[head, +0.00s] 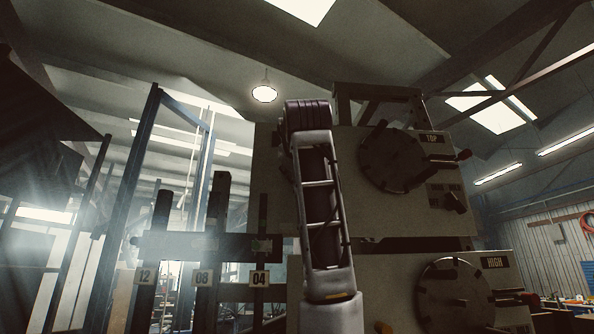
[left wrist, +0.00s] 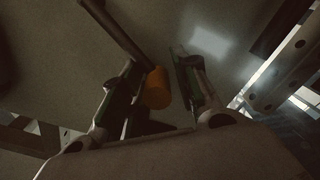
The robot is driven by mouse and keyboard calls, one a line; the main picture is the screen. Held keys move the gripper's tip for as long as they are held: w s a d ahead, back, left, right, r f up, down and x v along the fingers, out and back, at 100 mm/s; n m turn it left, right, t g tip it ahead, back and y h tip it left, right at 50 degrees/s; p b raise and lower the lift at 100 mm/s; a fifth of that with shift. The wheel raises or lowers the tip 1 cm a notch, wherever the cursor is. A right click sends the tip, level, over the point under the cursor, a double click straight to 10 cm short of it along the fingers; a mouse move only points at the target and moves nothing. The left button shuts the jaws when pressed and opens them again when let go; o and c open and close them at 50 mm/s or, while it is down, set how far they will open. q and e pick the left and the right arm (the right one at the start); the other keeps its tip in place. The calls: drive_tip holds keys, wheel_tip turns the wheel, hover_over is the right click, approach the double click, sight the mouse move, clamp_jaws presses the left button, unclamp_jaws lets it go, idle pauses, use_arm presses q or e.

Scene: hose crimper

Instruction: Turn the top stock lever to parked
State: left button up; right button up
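In the left wrist view an orange cylindrical knob (left wrist: 157,88) sits on the end of a dark rod (left wrist: 115,28) that runs to the upper left, in front of a grey panel. I take it to be the top stock lever. My left gripper (left wrist: 156,62) has its two fingers on either side of the knob. A gap shows between the knob and the right finger; contact with the left one is unclear. In the head view my left arm rises up the middle and hides the lever; the fingertips cannot be made out. My right gripper is not in view.
In the head view the machine has an upper dial (head: 393,160) labelled TOP, a small switch (head: 455,202) beneath it, and a lower dial (head: 453,296) labelled HIGH. A dark rack (head: 190,246) with plates 12, 08 and 04 stands left of my arm.

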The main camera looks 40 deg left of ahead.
use_arm(q)
drive_tip(key=shift+o, duration=0.9)
drive_tip(key=shift+s+d, duration=0.4)
drive_tip(key=shift+d, duration=0.05)
drive_tip(key=v, duration=1)
drive_tip(key=shift+s+d, duration=0.25)
